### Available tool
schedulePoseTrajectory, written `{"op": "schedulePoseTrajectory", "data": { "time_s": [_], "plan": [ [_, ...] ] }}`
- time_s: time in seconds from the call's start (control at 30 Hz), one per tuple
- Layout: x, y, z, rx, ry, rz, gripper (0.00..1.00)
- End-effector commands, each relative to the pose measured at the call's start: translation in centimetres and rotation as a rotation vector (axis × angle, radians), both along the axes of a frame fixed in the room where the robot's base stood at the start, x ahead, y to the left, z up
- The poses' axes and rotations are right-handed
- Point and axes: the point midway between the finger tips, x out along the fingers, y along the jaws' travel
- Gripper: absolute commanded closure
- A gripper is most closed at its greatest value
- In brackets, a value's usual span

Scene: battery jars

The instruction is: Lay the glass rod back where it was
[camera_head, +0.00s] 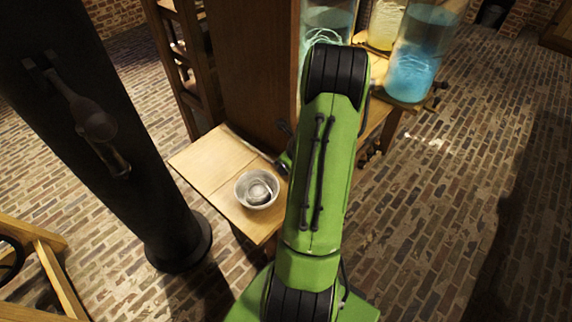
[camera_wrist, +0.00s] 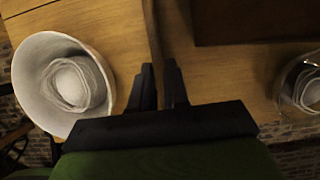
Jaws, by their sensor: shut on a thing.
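My gripper (camera_wrist: 162,68) shows in the wrist view, its two dark fingers pointing over the wooden top with a narrow gap between them. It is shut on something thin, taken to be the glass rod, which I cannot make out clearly. In the head view my green arm hides most of the gripper and what it holds. A white bowl (camera_head: 242,191) with a smaller round pale thing in it stands on the wooden table; it also shows left of the fingers in the wrist view (camera_wrist: 32,62).
A glass vessel (camera_wrist: 287,88) with pale contents stands at the wrist view's right edge. Large glass jars with blue (camera_head: 412,75), yellowish (camera_head: 385,25) and pale green (camera_head: 326,20) liquid stand behind my arm. The low wooden top (camera_head: 205,160) is bare left of the bowl. A dark column (camera_head: 130,130) rises at left.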

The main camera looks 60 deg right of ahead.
Motion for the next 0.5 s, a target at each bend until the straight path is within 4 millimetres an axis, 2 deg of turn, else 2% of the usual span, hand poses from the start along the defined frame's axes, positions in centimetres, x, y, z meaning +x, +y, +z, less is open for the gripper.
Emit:
{"op": "schedulePoseTrajectory", "data": {
  "time_s": [0.2, 0.23, 0.4, 0.5],
  "plan": [
    [0.02, 0.00, 0.00, 0.000, -0.001, 0.000, 1.00],
    [0.03, -0.01, 0.01, 0.000, -0.001, 0.000, 0.84],
    [0.01, -0.01, 0.02, 0.000, 0.000, 0.000, 0.58],
    [0.01, 0.00, 0.01, 0.000, 0.000, 0.000, 0.55]
  ]
}}
